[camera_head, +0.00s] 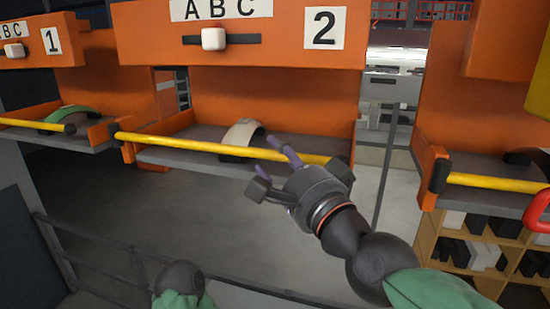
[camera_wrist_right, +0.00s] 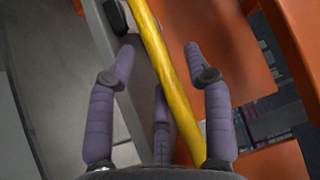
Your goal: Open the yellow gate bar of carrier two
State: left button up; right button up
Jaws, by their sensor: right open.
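Carrier two is the orange carrier (camera_head: 275,95) with the "2" label, in the middle of the head view. My right gripper (camera_head: 272,165) is open at the right part of the bar. In the right wrist view the bar (camera_wrist_right: 167,70) runs lengthwise between the spread purple fingers (camera_wrist_right: 158,55), which are not closed on it. A pale curved piece (camera_head: 241,131) sits in the tray. My left gripper is out of view.
Carrier one (camera_head: 70,80) stands at left with its own yellow bar (camera_head: 35,124) and a green curved piece (camera_head: 68,115). Another carrier at right has a yellow bar (camera_head: 495,182). A dark railing (camera_head: 110,268) runs below, and shelves (camera_head: 470,245) stand at lower right.

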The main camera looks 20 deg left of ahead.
jog(key=shift+w+a, duration=0.5)
jog(key=shift+d+r, duration=0.1)
grip_shut()
jog(key=shift+s, duration=0.2)
